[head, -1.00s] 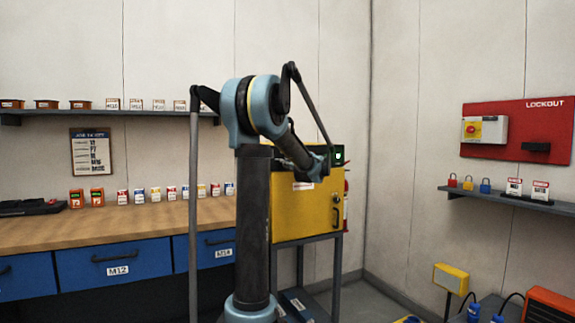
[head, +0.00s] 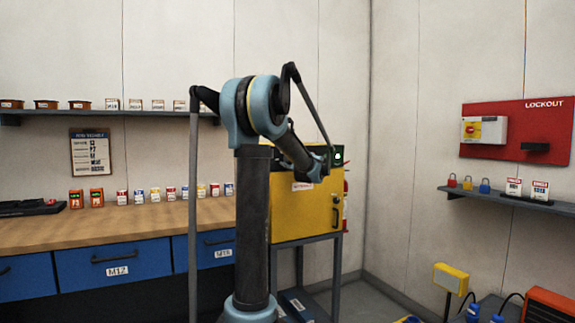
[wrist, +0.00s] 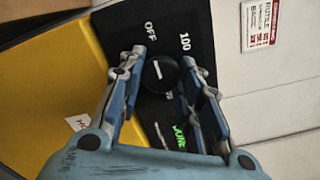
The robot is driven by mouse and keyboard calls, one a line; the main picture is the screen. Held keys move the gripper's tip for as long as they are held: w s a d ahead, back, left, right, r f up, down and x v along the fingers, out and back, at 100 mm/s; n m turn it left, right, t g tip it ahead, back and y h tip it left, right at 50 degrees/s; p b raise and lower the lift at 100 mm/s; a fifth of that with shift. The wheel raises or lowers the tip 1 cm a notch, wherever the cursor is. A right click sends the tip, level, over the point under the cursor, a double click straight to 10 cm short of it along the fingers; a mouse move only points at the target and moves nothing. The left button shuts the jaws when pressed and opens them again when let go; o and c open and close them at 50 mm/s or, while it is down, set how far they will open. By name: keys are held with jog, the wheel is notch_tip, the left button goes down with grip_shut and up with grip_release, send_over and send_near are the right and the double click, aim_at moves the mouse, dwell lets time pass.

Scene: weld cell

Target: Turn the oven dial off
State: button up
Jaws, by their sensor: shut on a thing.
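The oven is a yellow cabinet (head: 292,220) with a door handle on the right side, on a grey stand; its yellow top also shows in the wrist view (wrist: 50,75). Its black control panel (wrist: 118,28) carries the marks OFF and 100 and a green lit display. The round black dial (wrist: 160,76) has a white pointer mark, which lies on the side towards OFF. My gripper (wrist: 163,60) is shut on the dial, with one blue-grey finger on each side of it. In the head view my arm's end reaches the panel and hides the dial.
A wooden workbench (head: 110,228) with blue drawers stands left of the oven. A red lockout board (head: 545,117) and a shelf with padlocks (head: 484,186) are on the right wall. A yellow box (head: 451,279) on a post stands at lower right.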

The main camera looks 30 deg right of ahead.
jog(key=shift+a, duration=0.15)
jog(key=o, duration=1)
jog(key=s, duration=1.2)
